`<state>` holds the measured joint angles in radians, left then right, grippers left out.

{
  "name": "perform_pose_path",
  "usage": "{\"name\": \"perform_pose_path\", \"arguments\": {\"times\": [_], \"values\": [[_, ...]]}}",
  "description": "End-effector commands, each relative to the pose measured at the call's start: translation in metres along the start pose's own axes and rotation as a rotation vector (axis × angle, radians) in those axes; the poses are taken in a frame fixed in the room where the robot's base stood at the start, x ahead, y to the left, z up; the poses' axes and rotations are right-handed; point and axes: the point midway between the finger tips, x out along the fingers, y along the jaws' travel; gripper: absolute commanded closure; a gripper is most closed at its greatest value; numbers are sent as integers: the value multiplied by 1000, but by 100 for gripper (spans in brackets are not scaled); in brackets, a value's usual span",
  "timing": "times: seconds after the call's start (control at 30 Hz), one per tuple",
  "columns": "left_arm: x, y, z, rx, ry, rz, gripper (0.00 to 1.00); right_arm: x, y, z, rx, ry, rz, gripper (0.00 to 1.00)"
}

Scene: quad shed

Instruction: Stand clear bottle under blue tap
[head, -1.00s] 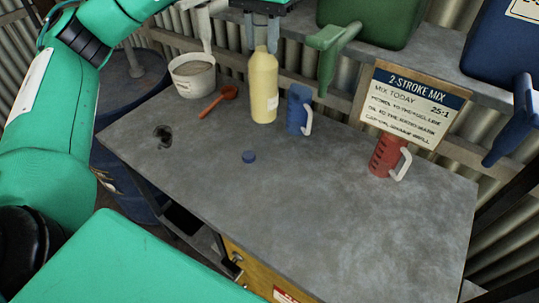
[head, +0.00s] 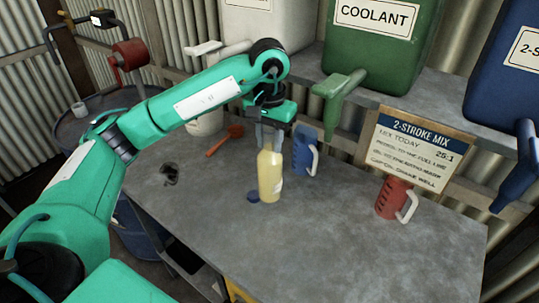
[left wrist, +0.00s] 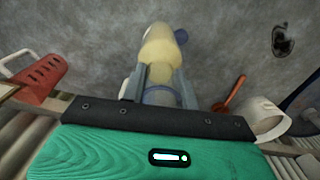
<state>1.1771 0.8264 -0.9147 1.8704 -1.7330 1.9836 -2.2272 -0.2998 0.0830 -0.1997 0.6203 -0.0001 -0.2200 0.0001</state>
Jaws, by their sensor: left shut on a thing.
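The clear bottle (head: 270,180), which looks pale yellow with a white label, is upright over the bench, close to a small blue cap (head: 254,197). My left gripper (head: 268,138) comes from above and is shut on its upper part. In the left wrist view the bottle (left wrist: 160,45) sits between the fingers (left wrist: 160,85). Whether its base touches the bench I cannot tell. The blue tap (head: 518,170) hangs from the blue container (head: 490,80) at the far right, well away from the bottle. My right gripper is not in view.
A blue jug (head: 303,152) stands just behind the bottle; a red jug (head: 391,198) stands between it and the blue tap. A sign (head: 415,150) and green tap (head: 338,95) are behind. A red scoop (head: 225,139) lies left. The bench front (head: 330,245) is clear.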

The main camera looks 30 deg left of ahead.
Motion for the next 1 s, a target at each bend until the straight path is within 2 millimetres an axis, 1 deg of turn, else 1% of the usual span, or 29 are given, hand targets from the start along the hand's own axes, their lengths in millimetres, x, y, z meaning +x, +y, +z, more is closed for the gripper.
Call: {"name": "perform_pose_path", "arguments": {"times": [0.03, 0.1, 0.27, 0.53, 0.77, 0.93, 0.97, 1.0], "values": [[5, 0, 0, 1, -1, 1, 100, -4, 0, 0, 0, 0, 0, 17], [12, 0, 0, 1, -1, 0, 100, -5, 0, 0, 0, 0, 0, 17], [20, 0, 0, 1, 0, 1, 100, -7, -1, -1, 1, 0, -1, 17], [52, 0, 0, 0, -1, 1, 100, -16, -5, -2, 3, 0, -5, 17], [54, 0, 0, 1, 2, 1, 100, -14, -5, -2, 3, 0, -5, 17], [58, 0, 0, 1, 2, 1, 100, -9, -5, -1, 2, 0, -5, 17], [57, 0, 0, 1, 0, 0, 64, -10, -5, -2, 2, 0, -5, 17], [57, 0, 0, 1, 0, 0, 56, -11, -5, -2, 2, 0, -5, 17]]}}
